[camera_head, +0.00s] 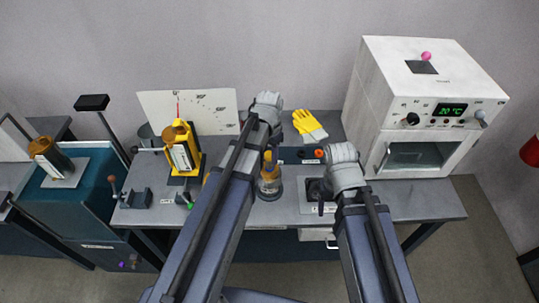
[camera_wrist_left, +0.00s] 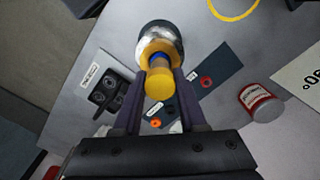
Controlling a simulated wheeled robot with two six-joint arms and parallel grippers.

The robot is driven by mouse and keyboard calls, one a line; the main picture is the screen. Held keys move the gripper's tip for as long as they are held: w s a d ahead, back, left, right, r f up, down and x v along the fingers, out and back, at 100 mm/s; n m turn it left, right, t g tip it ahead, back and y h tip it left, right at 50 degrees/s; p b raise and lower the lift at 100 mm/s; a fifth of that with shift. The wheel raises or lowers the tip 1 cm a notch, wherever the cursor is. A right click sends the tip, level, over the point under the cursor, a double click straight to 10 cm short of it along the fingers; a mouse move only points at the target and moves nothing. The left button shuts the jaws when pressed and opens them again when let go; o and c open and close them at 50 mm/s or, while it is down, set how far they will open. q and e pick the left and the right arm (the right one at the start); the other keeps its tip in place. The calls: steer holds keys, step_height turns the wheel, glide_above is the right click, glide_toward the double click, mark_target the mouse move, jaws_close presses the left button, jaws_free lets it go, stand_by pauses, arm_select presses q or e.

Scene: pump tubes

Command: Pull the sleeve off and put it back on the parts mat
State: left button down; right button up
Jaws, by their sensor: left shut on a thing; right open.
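A yellow, round-ended piece that looks like the sleeve (camera_wrist_left: 158,85) is between the fingers of my left gripper (camera_wrist_left: 160,80), which is shut on it. Below it are a blue band and a silvery rounded body (camera_wrist_left: 160,38) with an orange ring. In the head view the yellow top (camera_head: 268,157) lines up with this upright body (camera_head: 269,187); I cannot tell if they are apart. My left gripper (camera_head: 270,147) is partly hidden behind its arm. The dark blue parts mat (camera_head: 289,154) lies behind. My right gripper (camera_head: 322,190) is open over a labelled light plate (camera_head: 307,207).
Yellow-grey gloves (camera_head: 309,125) lie at the back. A white oven (camera_head: 420,105) stands right; a yellow stand (camera_head: 182,150) and an angle board (camera_head: 205,108) stand left. A red-and-white can (camera_wrist_left: 262,103) shows in the wrist view.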

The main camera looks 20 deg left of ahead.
mark_target(269, 154)
arm_select(q)
steer(key=shift+r, duration=0.2)
arm_select(e)
steer(key=shift+r, duration=0.2)
arm_select(q)
steer(key=shift+r+p, duration=2.15)
steer(key=shift+p, duration=0.2)
arm_select(e)
step_height(269, 154, up, 4)
steer(key=shift+r, duration=0.1)
